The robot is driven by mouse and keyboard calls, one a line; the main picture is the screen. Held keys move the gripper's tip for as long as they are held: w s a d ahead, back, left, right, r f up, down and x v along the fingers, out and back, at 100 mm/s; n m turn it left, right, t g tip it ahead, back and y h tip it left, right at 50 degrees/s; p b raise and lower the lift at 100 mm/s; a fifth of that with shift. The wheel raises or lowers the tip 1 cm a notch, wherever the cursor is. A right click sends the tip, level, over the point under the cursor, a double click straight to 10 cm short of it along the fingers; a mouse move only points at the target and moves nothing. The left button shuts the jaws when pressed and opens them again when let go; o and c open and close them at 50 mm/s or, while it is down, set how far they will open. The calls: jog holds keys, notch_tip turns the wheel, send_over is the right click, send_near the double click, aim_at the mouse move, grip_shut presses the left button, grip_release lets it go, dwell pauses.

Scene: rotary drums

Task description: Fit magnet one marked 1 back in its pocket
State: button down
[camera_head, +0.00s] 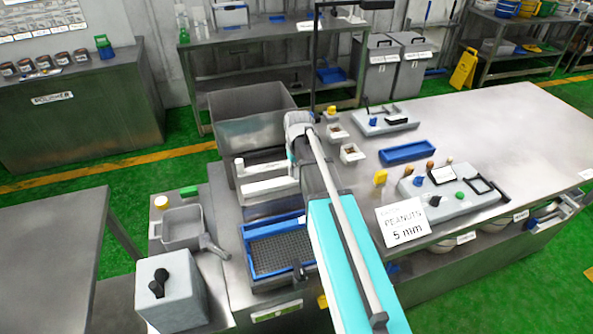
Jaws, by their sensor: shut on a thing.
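My arm reaches from the bottom centre to a pale wrist joint beside the grey steel hopper (250,115). My gripper cannot be made out; the wrist and arm cover the place below it. Two pale bars lie across the housing in front of the hopper: a rear bar (264,168) and a front bar (268,190). Their right ends come close to my arm. No mark 1 can be read on either, so I cannot tell which is magnet one. Its pocket cannot be clearly seen either.
A blue-framed tray with dark mesh (252,259) lies in front of the bars. A grey box with a black knob (172,296) stands at lower left. The right bench holds a blue tray (408,151), a control panel (447,194) and a PEANUTS 5 mm sign (402,222).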

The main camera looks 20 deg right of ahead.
jog(key=shift+f+b, duration=0.8)
jog(key=shift+f, duration=0.05)
jog(key=shift+c, duration=1.6)
grip_release()
jog(key=shift+r, duration=0.15)
notch_tip(320, 180, up, 9)
jog(key=p, duration=0.9)
jog(key=s+a, duration=0.3)
jog(key=s, duration=0.5)
jog(key=s+a, duration=0.4)
jog(key=s, duration=0.4)
jog(key=shift+a, duration=0.25)
